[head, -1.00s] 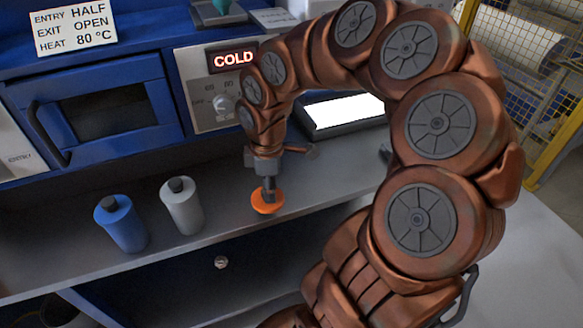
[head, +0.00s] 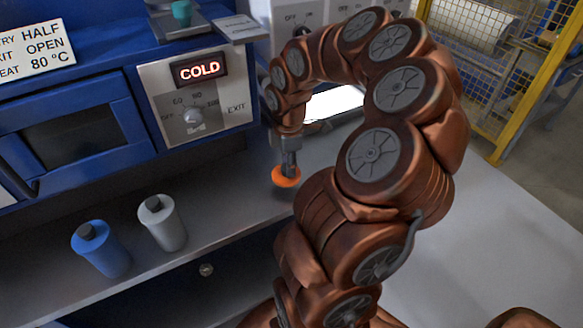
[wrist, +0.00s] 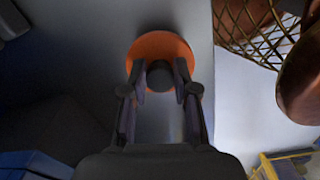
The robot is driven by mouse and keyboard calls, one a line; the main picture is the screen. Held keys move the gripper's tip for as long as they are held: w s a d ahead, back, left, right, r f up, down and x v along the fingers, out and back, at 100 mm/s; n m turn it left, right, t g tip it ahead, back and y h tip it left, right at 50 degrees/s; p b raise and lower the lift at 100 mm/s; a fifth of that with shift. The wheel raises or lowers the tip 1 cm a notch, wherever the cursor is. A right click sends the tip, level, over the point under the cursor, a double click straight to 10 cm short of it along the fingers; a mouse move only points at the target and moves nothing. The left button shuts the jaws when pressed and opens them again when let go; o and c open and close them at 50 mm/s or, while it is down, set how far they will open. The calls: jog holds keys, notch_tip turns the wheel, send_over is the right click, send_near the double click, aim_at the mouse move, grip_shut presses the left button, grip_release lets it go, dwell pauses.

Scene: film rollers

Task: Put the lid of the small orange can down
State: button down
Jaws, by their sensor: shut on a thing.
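My gripper (head: 288,168) is shut on the dark knob of a round orange lid (head: 286,181). The lid hangs level below the fingers, over the grey shelf, and seems a little above it. In the wrist view the orange lid (wrist: 163,50) sits between the two fingertips (wrist: 160,82), with the dark knob in the grip. The body of a small orange can does not show in either view.
A blue bottle (head: 103,251) and a grey bottle (head: 163,226) stand on the shelf (head: 215,200) to the left. A panel with a COLD display (head: 199,71) and a white lit screen (head: 332,104) are behind. The shelf between the bottles and the lid is clear.

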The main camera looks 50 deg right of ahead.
jog(key=shift+d+f, duration=0.1)
jog(key=shift+d, duration=0.45)
jog(key=shift+s+f+p, duration=0.1)
jog(key=shift+f+p, duration=0.45)
jog(key=shift+f, duration=1.2)
jog(key=shift+f, duration=0.1)
jog(key=shift+f, duration=0.1)
jog(key=c, duration=0.9)
grip_release()
